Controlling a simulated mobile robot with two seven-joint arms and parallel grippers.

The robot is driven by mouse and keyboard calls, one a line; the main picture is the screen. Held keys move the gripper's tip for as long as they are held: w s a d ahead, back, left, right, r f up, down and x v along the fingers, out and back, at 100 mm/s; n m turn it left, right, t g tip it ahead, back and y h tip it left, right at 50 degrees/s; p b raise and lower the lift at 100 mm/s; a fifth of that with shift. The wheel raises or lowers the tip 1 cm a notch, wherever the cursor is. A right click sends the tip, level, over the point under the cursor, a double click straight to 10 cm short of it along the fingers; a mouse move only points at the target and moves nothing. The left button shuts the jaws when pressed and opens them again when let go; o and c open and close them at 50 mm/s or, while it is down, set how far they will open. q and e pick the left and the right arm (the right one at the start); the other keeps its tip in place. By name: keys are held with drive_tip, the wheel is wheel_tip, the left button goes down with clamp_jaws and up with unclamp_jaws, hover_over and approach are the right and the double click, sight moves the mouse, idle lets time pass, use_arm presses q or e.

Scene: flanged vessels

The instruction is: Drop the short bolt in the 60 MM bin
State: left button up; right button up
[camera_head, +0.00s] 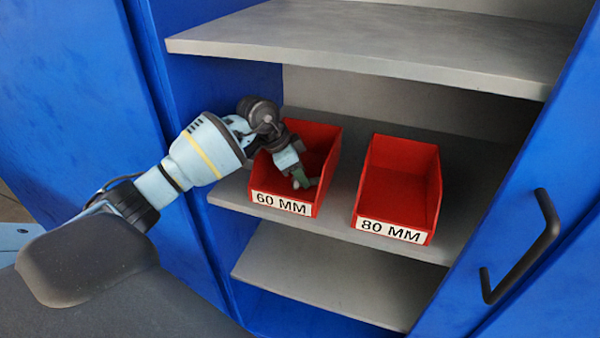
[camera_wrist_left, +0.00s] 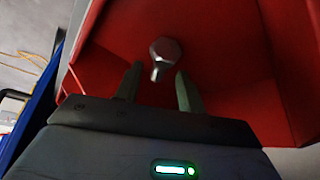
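The red bin labelled 60 MM (camera_head: 327,165) stands on the middle shelf of the blue cabinet. My left gripper (camera_head: 304,183) reaches down inside this bin, near its front. In the left wrist view, its two green fingers (camera_wrist_left: 159,70) are apart. The short bolt (camera_wrist_left: 165,50), with a grey hex head, shows just beyond and between the fingertips, with a gap on each side, against the red bin inside. I cannot tell whether it rests on the bin floor. I cannot make out the bolt in the head view. My right gripper is not in view.
A second red bin labelled 80 MM (camera_head: 401,180) stands to the right on the same grey shelf (camera_head: 340,205), with a gap between the bins. An upper shelf (camera_head: 380,40) hangs above. An open blue door with a black handle (camera_head: 545,240) is at right.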

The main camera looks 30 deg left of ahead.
use_arm(q)
drive_tip(key=v, duration=0.8)
drive_tip(key=shift+r, duration=0.2)
drive_tip(key=shift+d+f, duration=0.1)
drive_tip(key=shift+d, duration=0.05)
